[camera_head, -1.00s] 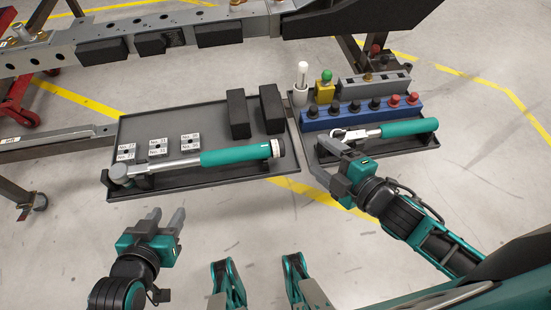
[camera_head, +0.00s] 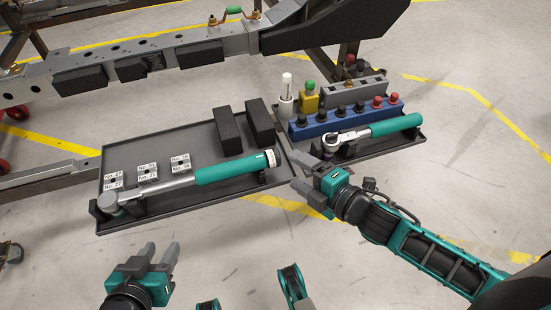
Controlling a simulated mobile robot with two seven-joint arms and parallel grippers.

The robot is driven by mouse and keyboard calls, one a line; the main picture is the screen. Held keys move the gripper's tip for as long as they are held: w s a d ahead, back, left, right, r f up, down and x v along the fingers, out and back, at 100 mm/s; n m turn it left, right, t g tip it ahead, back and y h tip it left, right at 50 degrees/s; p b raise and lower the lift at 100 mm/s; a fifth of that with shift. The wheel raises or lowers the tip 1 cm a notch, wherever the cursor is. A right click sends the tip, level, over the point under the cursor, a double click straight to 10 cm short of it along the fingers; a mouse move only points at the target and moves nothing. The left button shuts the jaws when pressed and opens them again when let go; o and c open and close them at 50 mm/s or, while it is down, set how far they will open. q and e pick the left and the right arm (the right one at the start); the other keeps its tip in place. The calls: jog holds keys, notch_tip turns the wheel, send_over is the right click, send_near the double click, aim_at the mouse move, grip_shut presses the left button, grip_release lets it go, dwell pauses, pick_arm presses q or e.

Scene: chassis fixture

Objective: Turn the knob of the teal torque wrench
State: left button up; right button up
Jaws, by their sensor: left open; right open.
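The large teal torque wrench (camera_head: 222,172) lies along the front of the left tray, its head at the left. The knob (camera_head: 272,158) is the pale-banded end at the right of its teal handle. A smaller teal-handled ratchet (camera_head: 392,126) lies on the right tray. My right gripper (camera_head: 303,172) is open and empty, a little to the right of the knob and apart from it, pointing left. My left gripper (camera_head: 160,254) is open and empty, in front of the left tray and below the wrench.
The left tray (camera_head: 200,213) also holds small marked blocks (camera_head: 147,172) and two black blocks (camera_head: 229,131). The right tray (camera_head: 350,157) holds a blue socket rack (camera_head: 340,120), a green-topped yellow bottle (camera_head: 309,98) and a white-topped holder (camera_head: 286,98). A chassis beam (camera_head: 200,55) runs behind.

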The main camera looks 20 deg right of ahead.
aim_at(275, 158)
pick_arm(q)
jog(key=shift+w+d+f+b, duration=0.15)
jog(key=shift+d+f+b, duration=0.35)
jog(key=shift+b, duration=0.55)
pick_arm(e)
jog(key=x, duration=0.8)
jog(key=shift+w+a+f, duration=0.1)
jog(key=shift+w, duration=0.05)
pick_arm(q)
jog(key=shift+a, duration=0.1)
